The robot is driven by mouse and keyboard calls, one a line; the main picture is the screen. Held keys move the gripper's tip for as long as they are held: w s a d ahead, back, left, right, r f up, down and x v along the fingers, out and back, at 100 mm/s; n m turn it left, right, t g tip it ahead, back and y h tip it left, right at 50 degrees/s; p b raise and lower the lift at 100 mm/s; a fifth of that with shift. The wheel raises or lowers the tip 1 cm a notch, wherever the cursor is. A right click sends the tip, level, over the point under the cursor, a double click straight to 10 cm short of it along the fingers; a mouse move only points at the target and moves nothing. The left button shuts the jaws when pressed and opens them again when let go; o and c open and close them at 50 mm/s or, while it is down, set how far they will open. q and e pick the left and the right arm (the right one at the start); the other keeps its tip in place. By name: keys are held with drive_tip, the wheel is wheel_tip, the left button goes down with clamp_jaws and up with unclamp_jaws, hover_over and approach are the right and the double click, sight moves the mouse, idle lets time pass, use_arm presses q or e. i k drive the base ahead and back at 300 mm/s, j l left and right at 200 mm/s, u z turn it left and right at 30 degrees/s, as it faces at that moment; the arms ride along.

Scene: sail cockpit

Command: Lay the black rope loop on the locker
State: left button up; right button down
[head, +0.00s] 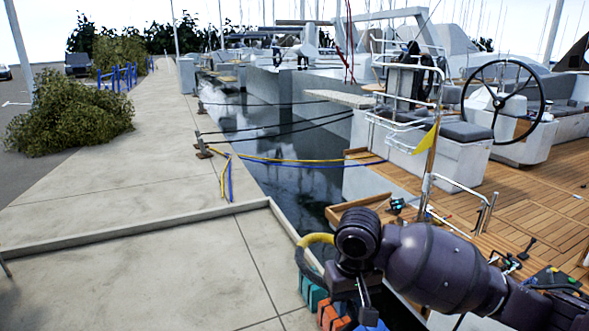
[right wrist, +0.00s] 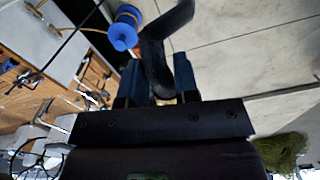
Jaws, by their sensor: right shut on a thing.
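My right gripper (head: 362,298) hangs low in the head view, partly hidden by my own arm. In the right wrist view its two dark blue fingers (right wrist: 160,85) are shut on the black rope loop (right wrist: 158,62), a dark band that stands out beyond the fingertips. A black curve beside the gripper in the head view may be part of it, but I cannot tell. No thing is clearly recognisable as the locker; a white box seat with a grey cushion (head: 466,131) stands on the boat, apart from the gripper. My left gripper is not in view.
A yellow curved piece (head: 318,239) and teal (head: 313,293) and orange (head: 333,316) blocks lie close to the gripper. A blue spool (right wrist: 124,30) shows in the right wrist view. Water (head: 290,180) separates the concrete dock (head: 120,220) from the wooden deck (head: 530,185).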

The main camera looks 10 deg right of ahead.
sight(482, 244)
drive_tip(key=k+l+u, duration=0.25)
drive_tip(key=k+l, duration=0.15)
drive_tip(key=l, duration=0.2)
drive_tip(key=k+l+u, duration=0.25)
drive_tip(key=k+l, duration=0.15)
drive_tip(key=l, duration=0.15)
drive_tip(key=k+l+u, duration=0.25)
drive_tip(key=k+l, duration=0.15)
drive_tip(key=l, duration=0.25)
drive_tip(key=k+l+u, duration=0.25)
drive_tip(key=k+l, duration=0.2)
drive_tip(key=k+l+u, duration=0.15)
drive_tip(key=l, duration=0.45)
drive_tip(key=k+l+u, duration=0.2)
drive_tip(key=l, duration=0.35)
drive_tip(key=k+l+u, duration=0.15)
drive_tip(key=k+l, duration=0.2)
drive_tip(key=l, duration=0.2)
drive_tip(key=k+l+u, duration=0.2)
drive_tip(key=l, duration=0.3)
drive_tip(key=k+l+u, duration=0.15)
drive_tip(key=k+l, duration=0.25)
